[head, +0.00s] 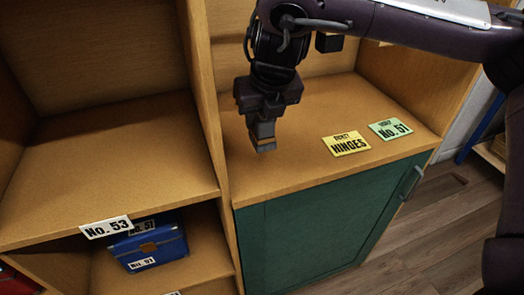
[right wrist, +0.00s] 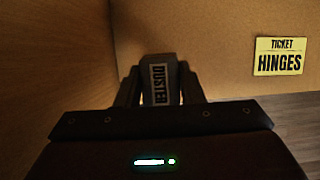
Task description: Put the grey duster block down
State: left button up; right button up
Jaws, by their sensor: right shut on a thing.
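The grey duster block (right wrist: 162,82) is in the jaws of my right gripper (head: 262,137), with its "DUSTER" label showing in the right wrist view. In the head view the block (head: 265,144) is a small grey shape at the tip of the gripper. The gripper points down over the left part of the wooden top (head: 297,182) of the green cabinet. I cannot tell whether the block touches the wood. My left gripper is not in view.
A yellow "HINGES" ticket (head: 346,144) and a green "No. 51" ticket (head: 390,129) lie right of the gripper. An upright wooden divider (head: 205,90) stands to the left. A blue box (head: 148,246) sits on a lower shelf. The wood in front of the gripper is clear.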

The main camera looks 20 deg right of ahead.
aim_at(262, 145)
notch_tip(262, 145, down, 2)
jog(key=shift+f, duration=1.05)
notch_tip(262, 145, down, 3)
jog(key=shift+f, duration=0.45)
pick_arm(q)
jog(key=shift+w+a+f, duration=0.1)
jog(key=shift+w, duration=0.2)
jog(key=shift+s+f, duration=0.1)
pick_arm(e)
jog(key=shift+f, duration=0.15)
jog(key=o, duration=0.6)
jog(key=shift+c, duration=0.2)
jog(key=o, duration=0.3)
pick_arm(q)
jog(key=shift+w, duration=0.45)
